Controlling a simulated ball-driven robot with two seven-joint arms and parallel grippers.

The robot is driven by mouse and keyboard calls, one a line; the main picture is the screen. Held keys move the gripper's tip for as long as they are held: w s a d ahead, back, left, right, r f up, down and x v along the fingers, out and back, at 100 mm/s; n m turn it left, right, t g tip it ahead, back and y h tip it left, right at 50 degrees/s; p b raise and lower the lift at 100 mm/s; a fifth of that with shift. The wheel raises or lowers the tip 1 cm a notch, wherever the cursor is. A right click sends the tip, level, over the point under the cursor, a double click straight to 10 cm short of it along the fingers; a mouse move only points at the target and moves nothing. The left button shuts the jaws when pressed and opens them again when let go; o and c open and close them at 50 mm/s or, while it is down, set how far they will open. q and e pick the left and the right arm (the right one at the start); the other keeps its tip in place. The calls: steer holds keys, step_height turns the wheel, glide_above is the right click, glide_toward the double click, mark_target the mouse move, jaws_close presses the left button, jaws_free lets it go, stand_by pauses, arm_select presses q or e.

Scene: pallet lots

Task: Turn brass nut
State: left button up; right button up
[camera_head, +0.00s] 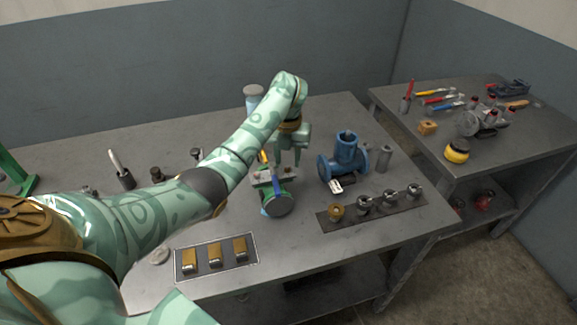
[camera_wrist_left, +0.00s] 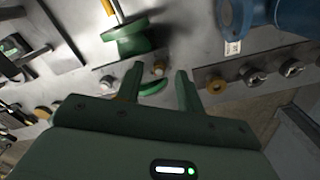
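In the head view the gripper hides that spot. A larger brass ring (camera_head: 336,212) sits at the left end of a dark strip, also in the left wrist view (camera_wrist_left: 215,86). My right gripper is not in view.
A blue flanged valve (camera_head: 347,155) and a grey cylinder (camera_head: 384,158) stand right of the gripper. The dark strip (camera_head: 388,214) bears several grey rings. A tray (camera_head: 250,259) with brass blocks lies in front. A second table (camera_head: 500,170) holds tools.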

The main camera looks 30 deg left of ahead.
arm_select(q)
step_height(320, 180, down, 2)
steer(key=shift+c, duration=0.9)
jaws_close()
steer(key=shift+r, duration=0.1)
